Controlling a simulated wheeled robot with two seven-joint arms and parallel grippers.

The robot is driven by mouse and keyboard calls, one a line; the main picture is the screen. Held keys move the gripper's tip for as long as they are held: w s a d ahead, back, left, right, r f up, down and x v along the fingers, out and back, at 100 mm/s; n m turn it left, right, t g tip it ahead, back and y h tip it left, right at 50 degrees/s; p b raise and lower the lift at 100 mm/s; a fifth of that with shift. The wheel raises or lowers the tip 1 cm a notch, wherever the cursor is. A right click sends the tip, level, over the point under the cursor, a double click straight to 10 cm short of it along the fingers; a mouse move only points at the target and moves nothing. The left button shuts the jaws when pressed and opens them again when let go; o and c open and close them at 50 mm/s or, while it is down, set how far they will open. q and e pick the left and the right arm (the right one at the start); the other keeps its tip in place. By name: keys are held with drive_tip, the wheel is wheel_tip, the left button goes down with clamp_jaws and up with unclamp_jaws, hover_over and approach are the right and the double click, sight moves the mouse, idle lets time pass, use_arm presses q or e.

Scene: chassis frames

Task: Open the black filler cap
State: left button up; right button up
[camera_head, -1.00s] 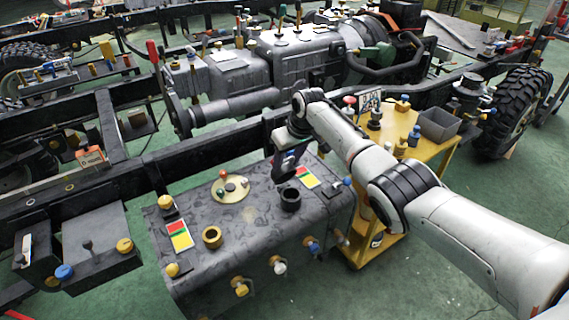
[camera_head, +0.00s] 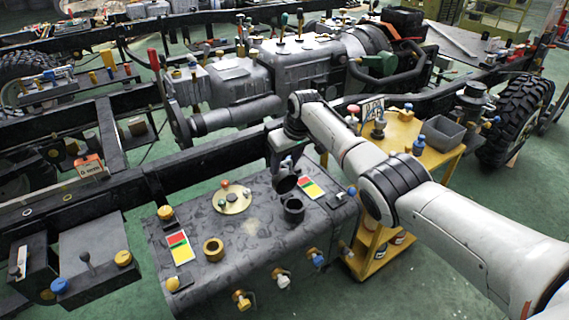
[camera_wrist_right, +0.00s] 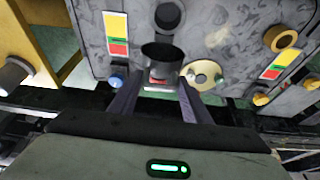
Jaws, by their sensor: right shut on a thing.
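The black filler cap (camera_head: 286,184) is a dark, round, cup-like piece, held tilted above the tank, apart from the black filler neck (camera_head: 293,209). My right gripper (camera_head: 284,165) is shut on the cap, just behind and above the neck. In the right wrist view the cap (camera_wrist_right: 161,57) sits between the two fingers (camera_wrist_right: 160,84), and the open dark neck (camera_wrist_right: 168,17) lies beyond it. The grey tank (camera_head: 250,246) carries the neck. My left gripper is not in view.
A brass ring (camera_head: 213,250), a round cream plate (camera_head: 232,203) and coloured labels (camera_head: 179,248) are on the tank top. Yellow and blue knobs line its front. A yellow cart (camera_head: 440,168) with a grey bin (camera_head: 437,133) stands right. The dark chassis rail (camera_head: 215,157) runs behind.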

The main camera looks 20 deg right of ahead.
drive_tip(key=shift+w+r, duration=0.25)
drive_tip(key=shift+r, duration=0.05)
drive_tip(key=o, duration=1.3)
drive_tip(key=shift+o, duration=1)
drive_tip(key=shift+s+f, duration=0.1)
drive_tip(key=shift+f, duration=0.05)
drive_tip(key=shift+s+r+p, duration=0.1)
drive_tip(key=shift+r+p, duration=0.2)
drive_tip(key=shift+r, duration=0.15)
drive_tip(key=p+v, duration=0.1)
drive_tip(key=v, duration=0.8)
drive_tip(key=shift+s+r+p, duration=0.15)
drive_tip(key=shift+r+p, duration=0.05)
drive_tip(key=shift+p, duration=0.15)
drive_tip(key=shift+c, duration=0.2)
